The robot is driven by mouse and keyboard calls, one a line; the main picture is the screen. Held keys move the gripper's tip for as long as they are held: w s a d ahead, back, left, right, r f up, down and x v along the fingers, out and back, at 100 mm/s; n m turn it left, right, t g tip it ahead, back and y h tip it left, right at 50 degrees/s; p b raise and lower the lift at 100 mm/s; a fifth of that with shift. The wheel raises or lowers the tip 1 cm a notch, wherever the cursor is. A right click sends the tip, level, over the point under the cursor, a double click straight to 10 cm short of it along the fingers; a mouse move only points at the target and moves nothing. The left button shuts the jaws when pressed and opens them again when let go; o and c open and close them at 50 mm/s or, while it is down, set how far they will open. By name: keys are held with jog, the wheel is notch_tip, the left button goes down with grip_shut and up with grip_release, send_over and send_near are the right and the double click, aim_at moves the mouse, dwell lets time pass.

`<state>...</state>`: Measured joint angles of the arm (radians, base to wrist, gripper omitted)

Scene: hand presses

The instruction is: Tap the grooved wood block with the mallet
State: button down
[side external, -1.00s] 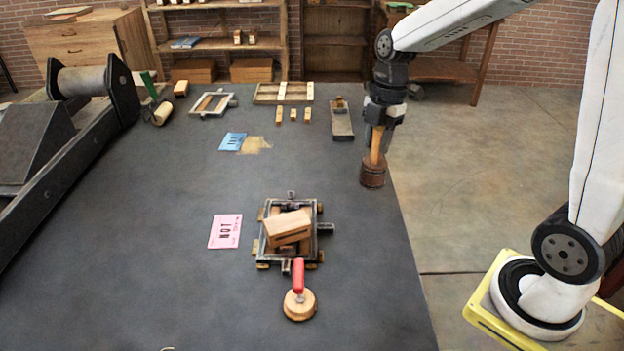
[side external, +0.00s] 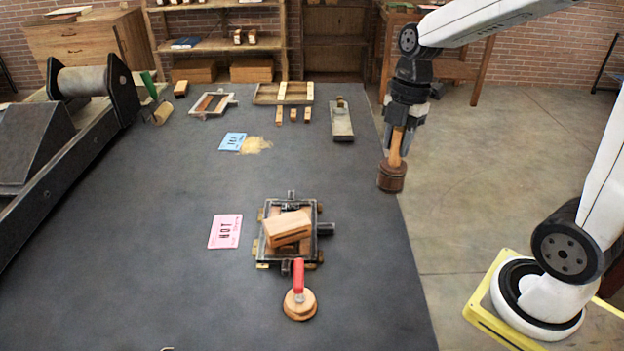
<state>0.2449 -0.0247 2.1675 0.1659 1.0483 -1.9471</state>
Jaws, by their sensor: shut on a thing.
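My gripper (side external: 400,135) is shut on the handle of the wooden mallet (side external: 391,177). The mallet hangs head down, its dark round head at the right edge of the dark table, to the right of the frame. The grooved wood block (side external: 288,228) lies tilted on top of other wood pieces inside a metal frame (side external: 265,240) with bolts around it. The mallet is well apart from the block, up and to its right. The gripper's fingertips are partly hidden around the handle.
A red-handled round wooden tool (side external: 299,303) stands just in front of the frame. A pink card (side external: 225,231) lies left of it. A blue card (side external: 232,141), small blocks (side external: 293,114) and a plane-like tool (side external: 340,121) lie farther back. A roller press (side external: 85,95) stands at left.

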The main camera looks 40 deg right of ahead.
jog(key=shift+w, duration=0.15)
jog(key=w+a, duration=0.6)
jog(key=a, duration=0.2)
jog(key=w+a+f, duration=0.1)
jog(key=w+a, duration=0.5)
jog(key=a, duration=0.3)
jog(key=shift+a+f, duration=0.15)
jog(key=shift+f, duration=0.25)
jog(key=shift+f, duration=1.05)
jog(key=shift+f, duration=0.15)
jog(key=shift+f, duration=1.3)
jog(key=shift+r, duration=1.55)
